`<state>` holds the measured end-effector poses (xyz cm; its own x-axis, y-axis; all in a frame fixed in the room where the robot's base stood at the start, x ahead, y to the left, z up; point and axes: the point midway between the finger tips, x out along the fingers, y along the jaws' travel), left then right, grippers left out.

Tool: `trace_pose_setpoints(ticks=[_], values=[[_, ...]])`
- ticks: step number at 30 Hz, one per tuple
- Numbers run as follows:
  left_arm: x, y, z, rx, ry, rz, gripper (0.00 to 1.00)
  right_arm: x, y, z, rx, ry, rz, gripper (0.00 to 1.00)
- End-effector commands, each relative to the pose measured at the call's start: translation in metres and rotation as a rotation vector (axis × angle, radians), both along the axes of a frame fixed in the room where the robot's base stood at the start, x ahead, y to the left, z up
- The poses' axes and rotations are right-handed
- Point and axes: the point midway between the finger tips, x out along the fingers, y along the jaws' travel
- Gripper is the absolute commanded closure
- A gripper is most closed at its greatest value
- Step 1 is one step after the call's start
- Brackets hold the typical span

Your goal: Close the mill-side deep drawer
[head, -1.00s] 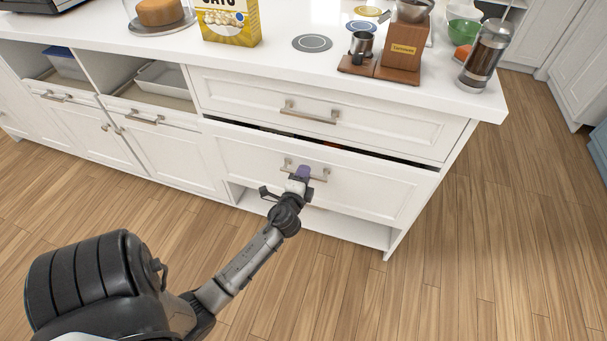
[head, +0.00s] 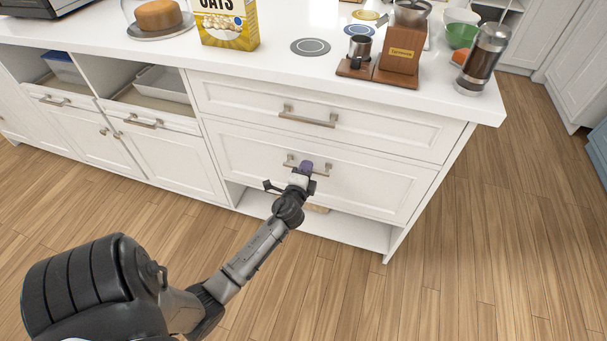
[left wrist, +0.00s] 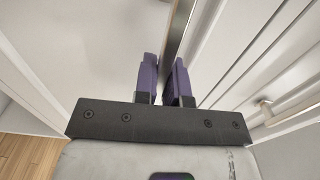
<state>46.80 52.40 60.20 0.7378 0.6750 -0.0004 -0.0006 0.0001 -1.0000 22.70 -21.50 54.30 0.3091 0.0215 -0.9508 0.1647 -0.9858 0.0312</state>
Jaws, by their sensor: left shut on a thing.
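The deep drawer (head: 384,190) is the lower white drawer under the wooden coffee mill (head: 401,48). Its front looks flush with the cabinet, with no dark gap along its top edge. My left gripper (head: 306,167) is at the middle of this drawer front, on its metal bar handle (head: 322,174). In the left wrist view the two purple fingers (left wrist: 165,80) are shut on the metal bar (left wrist: 180,35), which runs between them. The gripper hides part of the handle in the head view. My right gripper is in neither view.
The upper drawer (head: 400,118) is shut. Below the deep drawer is an open shelf (head: 350,232). The wooden floor (head: 470,260) in front is clear.

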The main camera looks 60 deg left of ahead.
Motion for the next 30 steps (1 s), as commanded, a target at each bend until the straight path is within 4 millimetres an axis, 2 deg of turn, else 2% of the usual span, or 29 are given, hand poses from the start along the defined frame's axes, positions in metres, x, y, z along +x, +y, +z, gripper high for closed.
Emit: trace_pose_setpoints(ticks=[9,10,18,26,30], values=[[0.002,0.003,-0.001,-0.001,0.002,0.002,1.0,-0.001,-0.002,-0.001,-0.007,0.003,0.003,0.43],[0.002,0.003,-0.001,-0.001,0.002,0.002,0.88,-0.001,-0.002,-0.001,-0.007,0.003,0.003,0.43],[0.002,0.003,0.0,0.0,0.0,0.002,0.63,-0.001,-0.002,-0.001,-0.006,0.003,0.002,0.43],[0.001,0.002,0.0,0.0,0.0,0.001,0.63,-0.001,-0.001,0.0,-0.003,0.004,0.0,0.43],[-0.008,-0.007,0.001,-0.001,0.0,0.001,0.63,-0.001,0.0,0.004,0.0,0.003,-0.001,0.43]])
